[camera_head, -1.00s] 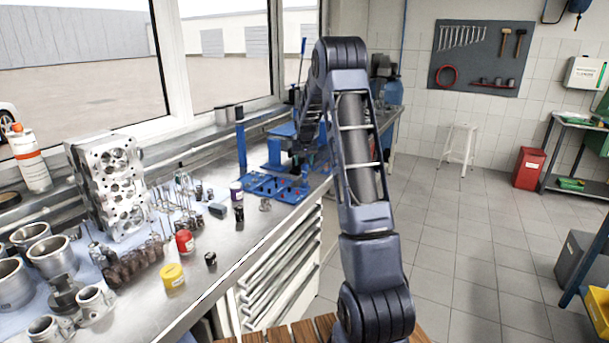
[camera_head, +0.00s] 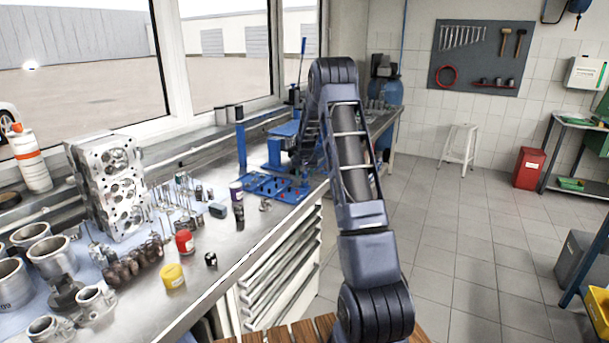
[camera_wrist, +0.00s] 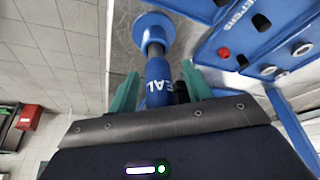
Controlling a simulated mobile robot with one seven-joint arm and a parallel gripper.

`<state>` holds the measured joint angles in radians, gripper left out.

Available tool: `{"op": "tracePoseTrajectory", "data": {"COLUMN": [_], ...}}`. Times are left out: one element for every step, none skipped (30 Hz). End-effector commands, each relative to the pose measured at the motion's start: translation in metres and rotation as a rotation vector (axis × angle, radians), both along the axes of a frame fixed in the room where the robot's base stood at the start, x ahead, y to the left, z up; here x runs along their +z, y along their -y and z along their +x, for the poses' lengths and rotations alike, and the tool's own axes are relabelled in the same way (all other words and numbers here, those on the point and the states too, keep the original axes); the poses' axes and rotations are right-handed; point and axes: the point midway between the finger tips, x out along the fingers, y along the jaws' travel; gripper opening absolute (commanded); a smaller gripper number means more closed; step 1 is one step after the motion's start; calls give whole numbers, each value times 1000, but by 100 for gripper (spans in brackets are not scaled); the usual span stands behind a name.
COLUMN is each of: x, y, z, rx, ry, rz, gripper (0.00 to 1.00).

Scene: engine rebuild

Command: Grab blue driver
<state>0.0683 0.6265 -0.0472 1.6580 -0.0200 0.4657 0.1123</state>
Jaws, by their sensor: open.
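The blue driver (camera_wrist: 156,72) shows in the wrist view as a blue handle with white lettering, partly cut by my gripper's body, and a round blue flange at its far end. My gripper (camera_wrist: 160,69) has two teal fingers, one on each side of the handle. It is open, with the handle between the fingers; I cannot tell whether either finger touches it. In the head view I cannot make out the driver or the fingers behind my arm.
A blue tray (camera_head: 270,186) with small holes lies on the steel bench (camera_head: 235,262); it also shows in the wrist view (camera_wrist: 240,52). A blue upright (camera_head: 241,148) stands nearby. A red can (camera_head: 184,242) and a yellow can (camera_head: 172,276) stand nearer.

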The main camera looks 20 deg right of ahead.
Motion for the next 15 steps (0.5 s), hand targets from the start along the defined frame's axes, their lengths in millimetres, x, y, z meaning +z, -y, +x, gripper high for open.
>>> {"op": "tracePoseTrajectory", "data": {"x": [0, 0, 0, 1, 1, 0, 1, 1, 1, 1, 1, 1, 1, 1, 1], "y": [0, 0, 0, 0, 0, 0, 0, 0, 0, 0, 0, 0, 0, 0, 0], "z": [0, 0, 0, 0, 0, 0, 0, 0, 0, 0, 0, 0, 0, 0, 0], "rx": [0, 0, 0, 0, 0, 0, 0, 0, 0, 0, 0, 0, 0, 0, 0], "ry": [0, 0, 0, 0, 0, 0, 0, 0, 0, 0, 0, 0, 0, 0, 0], "rz": [0, 0, 0, 0, 0, 0, 0, 0, 0, 0, 0, 0, 0, 0, 0], "gripper": [49, 49, 44, 38, 32, 24, 18, 12, 4, 0, 0, 0, 0, 0, 0]}}
